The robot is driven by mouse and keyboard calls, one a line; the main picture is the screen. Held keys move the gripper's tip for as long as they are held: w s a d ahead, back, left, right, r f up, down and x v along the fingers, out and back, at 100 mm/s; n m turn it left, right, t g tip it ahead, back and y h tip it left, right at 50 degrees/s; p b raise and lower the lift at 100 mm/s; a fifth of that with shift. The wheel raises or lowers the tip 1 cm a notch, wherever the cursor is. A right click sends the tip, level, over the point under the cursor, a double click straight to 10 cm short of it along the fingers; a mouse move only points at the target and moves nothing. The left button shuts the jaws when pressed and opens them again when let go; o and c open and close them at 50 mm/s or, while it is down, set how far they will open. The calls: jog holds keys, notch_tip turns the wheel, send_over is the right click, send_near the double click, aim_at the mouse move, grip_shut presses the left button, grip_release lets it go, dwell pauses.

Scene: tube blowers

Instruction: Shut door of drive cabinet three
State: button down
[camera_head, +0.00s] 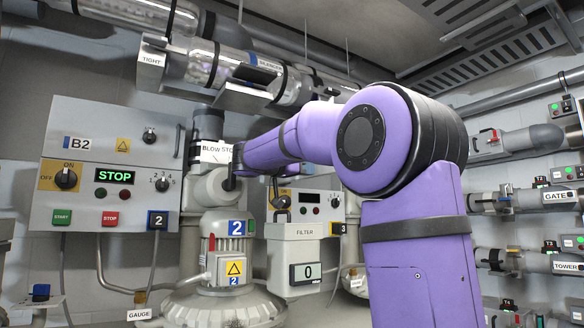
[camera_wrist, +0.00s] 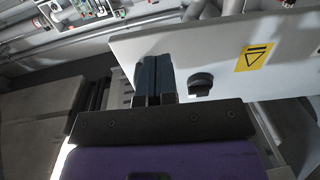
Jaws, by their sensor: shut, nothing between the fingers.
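A pale panel (camera_wrist: 225,45) with a black knob (camera_wrist: 201,83) and a yellow warning label (camera_wrist: 255,57) crosses the right of the wrist view; it looks like a cabinet door, but its number does not show. My gripper (camera_wrist: 153,62) is shut and empty, its dark fingertips overlapping the panel's left part in the picture. I cannot tell whether they touch it. In the head view, a pale cabinet (camera_head: 313,184) with a yellow dial plate and a "3" tag (camera_head: 338,229) stands partly behind my purple arm. The gripper cannot be made out there.
Cabinet B2 (camera_head: 140,185) with a green STOP display is at the left. A blower motor (camera_head: 225,245) marked 2 and a FILTER box (camera_head: 303,260) stand close below my arm. Clear tubes (camera_head: 215,65) run overhead. Pipes (camera_head: 510,203) line the right wall.

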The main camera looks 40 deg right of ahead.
aim_at(323, 171)
jog(key=shift+s+d, duration=0.15)
jog(key=shift+d, duration=0.75)
jog(key=shift+s+d, duration=0.15)
jog(key=shift+d, duration=0.75)
jog(key=shift+d, duration=0.1)
